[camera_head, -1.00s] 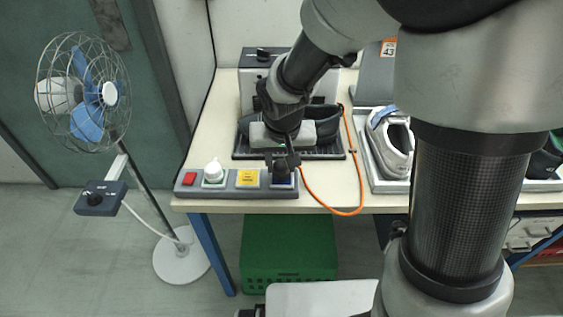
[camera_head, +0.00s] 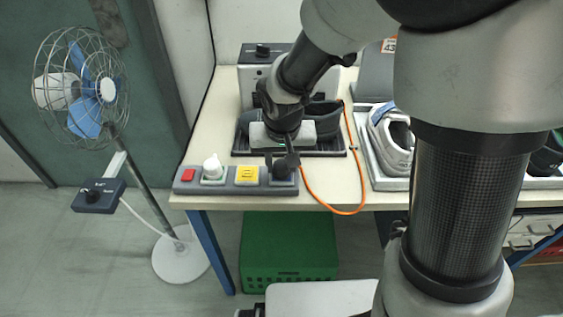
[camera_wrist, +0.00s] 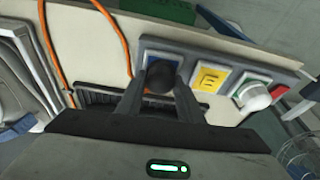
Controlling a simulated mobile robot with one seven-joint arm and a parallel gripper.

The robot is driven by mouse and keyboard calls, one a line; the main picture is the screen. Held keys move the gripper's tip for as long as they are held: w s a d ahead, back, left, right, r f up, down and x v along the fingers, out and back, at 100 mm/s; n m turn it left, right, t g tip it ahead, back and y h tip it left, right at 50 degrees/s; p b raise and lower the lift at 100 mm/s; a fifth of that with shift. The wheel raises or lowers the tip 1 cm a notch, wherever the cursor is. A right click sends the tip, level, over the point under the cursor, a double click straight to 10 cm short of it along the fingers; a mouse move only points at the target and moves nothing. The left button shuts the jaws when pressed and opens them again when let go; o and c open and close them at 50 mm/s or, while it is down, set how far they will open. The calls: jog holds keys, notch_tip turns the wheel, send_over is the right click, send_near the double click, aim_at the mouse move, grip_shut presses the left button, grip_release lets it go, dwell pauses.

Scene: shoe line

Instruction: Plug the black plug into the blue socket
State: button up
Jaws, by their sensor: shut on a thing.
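My gripper (camera_head: 283,162) points down over the right end of a grey socket strip (camera_head: 224,188) at the front left of the bench. In the wrist view its two fingers (camera_wrist: 161,88) are shut on the black plug (camera_wrist: 158,77). The plug sits in front of the blue socket (camera_wrist: 163,57) and covers its middle; blue shows around the plug's upper edge. I cannot tell whether the plug's pins are inside the socket. In the head view my gripper and the plug hide most of the blue socket.
The strip also bears a yellow socket (camera_head: 247,174), a white plug (camera_head: 212,166) in a green-rimmed socket and a red switch (camera_head: 188,175). An orange cord (camera_head: 334,210) loops to the right. Behind stands a dark shoe on a black tray (camera_head: 240,152). A fan (camera_head: 82,90) stands left.

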jog(key=o, duration=1.1)
jog(key=shift+o, duration=0.2)
jog(key=p+v, duration=0.3)
jog(key=v, duration=1.4)
jog(key=s+d+r+t+p, duration=0.1)
jog(key=s+d+r+p, duration=0.4)
jog(key=r, duration=0.3)
jog(key=s+d+r+t+p, duration=0.1)
jog(key=s+d+r+p, duration=0.5)
jog(key=r, duration=0.3)
jog(key=shift+s+d, duration=0.45)
jog(key=shift+d, duration=0.2)
